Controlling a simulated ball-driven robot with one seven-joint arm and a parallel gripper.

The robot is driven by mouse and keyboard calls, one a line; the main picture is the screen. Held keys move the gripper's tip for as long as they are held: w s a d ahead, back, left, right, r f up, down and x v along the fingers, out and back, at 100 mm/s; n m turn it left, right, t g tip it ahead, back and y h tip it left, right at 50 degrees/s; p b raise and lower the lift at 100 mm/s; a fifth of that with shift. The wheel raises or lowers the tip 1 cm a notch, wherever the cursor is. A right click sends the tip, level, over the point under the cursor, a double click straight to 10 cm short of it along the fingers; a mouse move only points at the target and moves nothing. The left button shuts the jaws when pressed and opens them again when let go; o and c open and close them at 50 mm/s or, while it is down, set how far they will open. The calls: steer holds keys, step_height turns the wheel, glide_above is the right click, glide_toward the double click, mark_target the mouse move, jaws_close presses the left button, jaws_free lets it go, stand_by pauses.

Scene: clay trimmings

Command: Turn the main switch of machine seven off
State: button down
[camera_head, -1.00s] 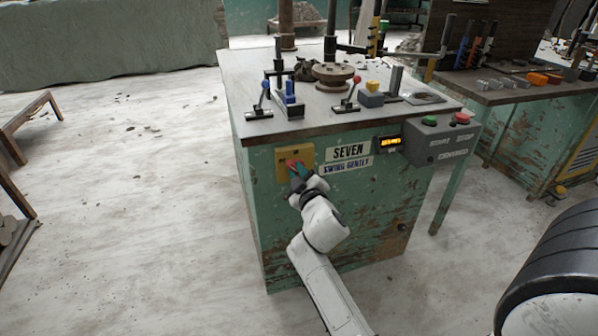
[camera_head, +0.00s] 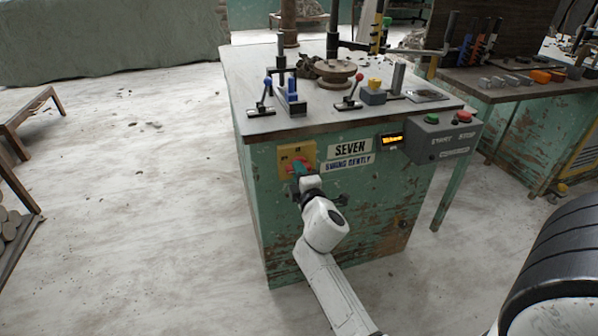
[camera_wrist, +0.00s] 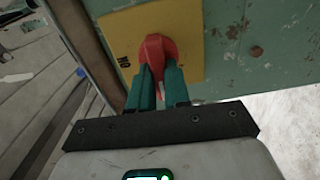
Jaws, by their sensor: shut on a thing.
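Machine seven is a green, worn cabinet (camera_head: 370,205) with a "SEVEN" sign (camera_head: 350,148) on its front. Its main switch is a red handle (camera_wrist: 158,48) on a yellow plate (camera_wrist: 117,30), at the front's upper left; the plate also shows in the head view (camera_head: 285,152). The letters "ON" are visible on the plate; other markings are hidden or too small. My gripper (camera_wrist: 160,78) has its teal fingers on either side of the red handle and is shut on it. It also shows in the head view (camera_head: 301,170), where it mostly hides the handle.
A grey start/stop box (camera_head: 440,140) and a small lit display (camera_head: 391,139) are at the front's right. Levers and a round turntable (camera_head: 335,73) are on the tabletop. A second bench (camera_head: 530,125) stands at right. The floor at left is mostly clear.

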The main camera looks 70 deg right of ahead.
steer(key=shift+a+f+n, duration=0.1)
steer(key=shift+n, duration=0.3)
steer(key=c, duration=1.1)
jaws_free()
steer(key=shift+b+v, duration=0.9)
steer(key=shift+v, duration=4.5)
